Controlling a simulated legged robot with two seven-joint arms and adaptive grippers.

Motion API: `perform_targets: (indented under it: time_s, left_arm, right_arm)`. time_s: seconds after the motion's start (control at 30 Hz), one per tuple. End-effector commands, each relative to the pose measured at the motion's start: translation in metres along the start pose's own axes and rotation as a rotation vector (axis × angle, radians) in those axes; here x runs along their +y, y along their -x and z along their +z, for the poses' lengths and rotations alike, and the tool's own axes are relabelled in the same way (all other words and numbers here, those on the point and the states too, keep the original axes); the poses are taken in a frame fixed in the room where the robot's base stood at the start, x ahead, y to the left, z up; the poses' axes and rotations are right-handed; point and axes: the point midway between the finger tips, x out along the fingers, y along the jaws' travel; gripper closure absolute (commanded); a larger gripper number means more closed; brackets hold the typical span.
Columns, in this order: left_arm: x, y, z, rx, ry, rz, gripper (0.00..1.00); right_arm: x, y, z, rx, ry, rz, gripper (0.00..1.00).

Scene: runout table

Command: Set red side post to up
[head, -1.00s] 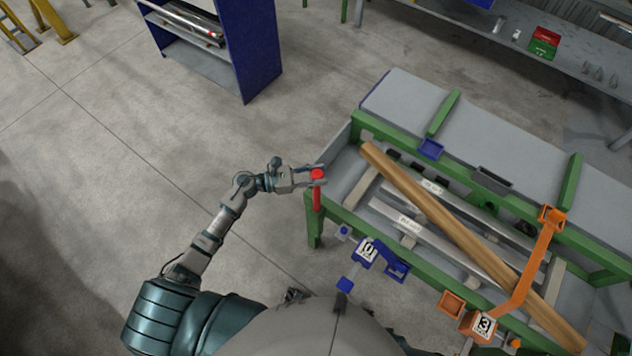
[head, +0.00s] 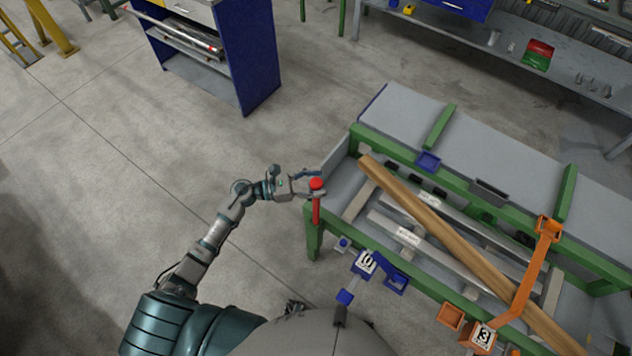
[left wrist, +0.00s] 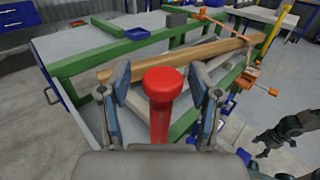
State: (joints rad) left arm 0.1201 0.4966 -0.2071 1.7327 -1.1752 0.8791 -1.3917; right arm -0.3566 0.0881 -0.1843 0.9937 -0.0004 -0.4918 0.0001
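The red side post (head: 316,208) stands at the near left corner of the green-framed runout table (head: 312,243). Its round red knob shows close up in the left wrist view (left wrist: 162,84), with the shaft below it. My left gripper (head: 313,184) is open at the knob. In the left wrist view its two fingers (left wrist: 163,98) stand on either side of the post, with gaps between fingers and post. The foot of the post is hidden in the left wrist view. A dark gripper, my right one (left wrist: 268,146), shows at the right of that view, too small to read.
A long wooden beam (head: 455,240) lies slantwise over the table. An orange stop arm marked 3 (head: 526,272) and a blue one marked 0 (head: 384,262) sit along the near side. A blue cabinet (head: 248,60) stands behind. The floor left of the table is clear.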

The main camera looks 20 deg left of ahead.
Motion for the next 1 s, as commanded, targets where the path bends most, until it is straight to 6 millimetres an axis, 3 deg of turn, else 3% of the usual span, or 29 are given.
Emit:
perform_targets:
  time_s: [0.27, 0.7, 1.0]
  left_arm:
    - [0.000, 0.013, -0.001, 0.003, 0.001, 0.000, 0.37]
    - [0.001, 0.103, -0.003, 0.002, 0.004, 0.000, 0.37]
    - [0.001, 0.120, -0.002, 0.000, 0.001, -0.001, 0.37]
  right_arm:
    - [0.000, 0.000, 0.000, -0.001, -0.001, 0.000, 0.29]
    - [0.000, 0.000, 0.000, -0.001, -0.001, 0.000, 0.29]
    - [0.001, 0.000, 0.000, -0.001, 0.000, 0.000, 0.29]
